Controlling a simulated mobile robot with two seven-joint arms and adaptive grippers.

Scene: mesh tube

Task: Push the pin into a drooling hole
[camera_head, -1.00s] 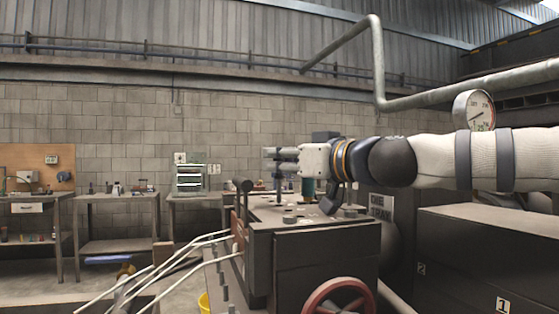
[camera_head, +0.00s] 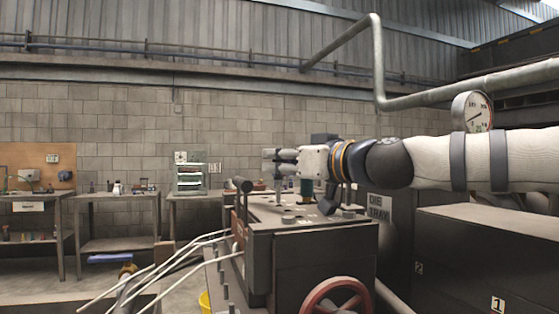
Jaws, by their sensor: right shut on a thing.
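My right gripper (camera_head: 272,155) reaches in from the right above the top of the dark machine (camera_head: 315,228). It is shut on a thin dark pin (camera_head: 278,189), which hangs upright below the fingers over the machine top. The picture is too small to tell whether the pin's lower end is in a hole or just above one. Several pale tubes (camera_head: 190,252) droop from the machine's left side down to the lower left. The holes they come from are too small to make out clearly.
A pressure gauge (camera_head: 473,112) and pipe are above the arm. Workbenches stand at the far left.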

